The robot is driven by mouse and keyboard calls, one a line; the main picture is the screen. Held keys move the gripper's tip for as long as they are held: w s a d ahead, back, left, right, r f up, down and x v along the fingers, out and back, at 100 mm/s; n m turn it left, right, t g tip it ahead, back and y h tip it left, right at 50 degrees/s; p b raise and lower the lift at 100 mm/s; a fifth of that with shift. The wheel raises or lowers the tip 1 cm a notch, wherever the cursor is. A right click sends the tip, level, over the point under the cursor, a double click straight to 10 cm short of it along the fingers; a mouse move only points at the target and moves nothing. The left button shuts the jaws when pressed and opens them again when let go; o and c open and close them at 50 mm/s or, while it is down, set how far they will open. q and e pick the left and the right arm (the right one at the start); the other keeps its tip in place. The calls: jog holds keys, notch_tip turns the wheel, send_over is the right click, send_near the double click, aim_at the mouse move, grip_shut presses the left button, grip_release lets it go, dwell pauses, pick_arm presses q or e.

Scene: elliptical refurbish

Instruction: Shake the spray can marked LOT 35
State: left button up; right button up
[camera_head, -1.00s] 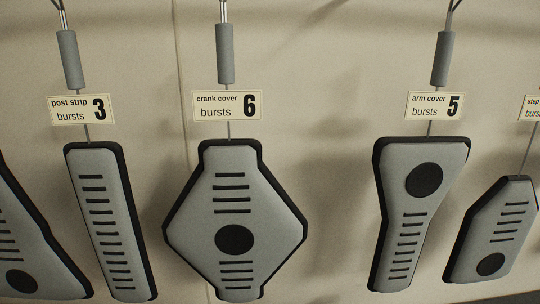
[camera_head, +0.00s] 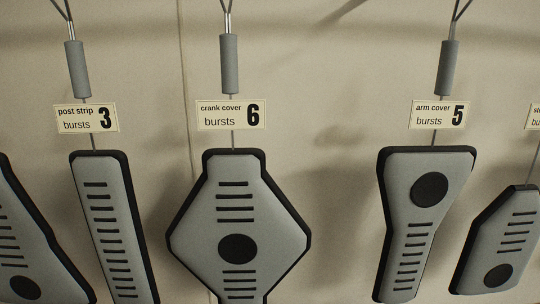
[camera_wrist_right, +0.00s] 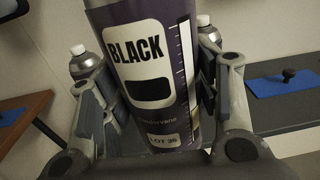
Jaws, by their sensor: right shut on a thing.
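In the right wrist view, a dark purple spray can (camera_wrist_right: 150,60) stands between the fingers of my right gripper (camera_wrist_right: 152,100). It has a white label reading BLACK, a dark colour patch, a scale strip along its right side and a small LOT tag near the bottom. The tag's number looks like 35 or 36; the last digit is too small to tell. The gripper's pads press on both sides of the can, and its top is cut off by the frame. My left gripper is in neither view.
A blue mat (camera_wrist_right: 270,86) with a black knob lies on a grey surface at right; a brown tabletop (camera_wrist_right: 22,112) is at left. In the head view, grey panels (camera_head: 236,205) hang by a wall with tags (camera_head: 231,114).

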notch_tip(320, 180, down, 3)
jog(key=shift+r, duration=0.2)
notch_tip(320, 180, up, 9)
jog(key=shift+a+r, duration=0.1)
notch_tip(320, 180, down, 9)
jog(key=shift+f, duration=0.2)
jog(key=shift+r, duration=4.6)
jog(key=shift+r, duration=0.1)
dwell(0.9)
dwell(0.4)
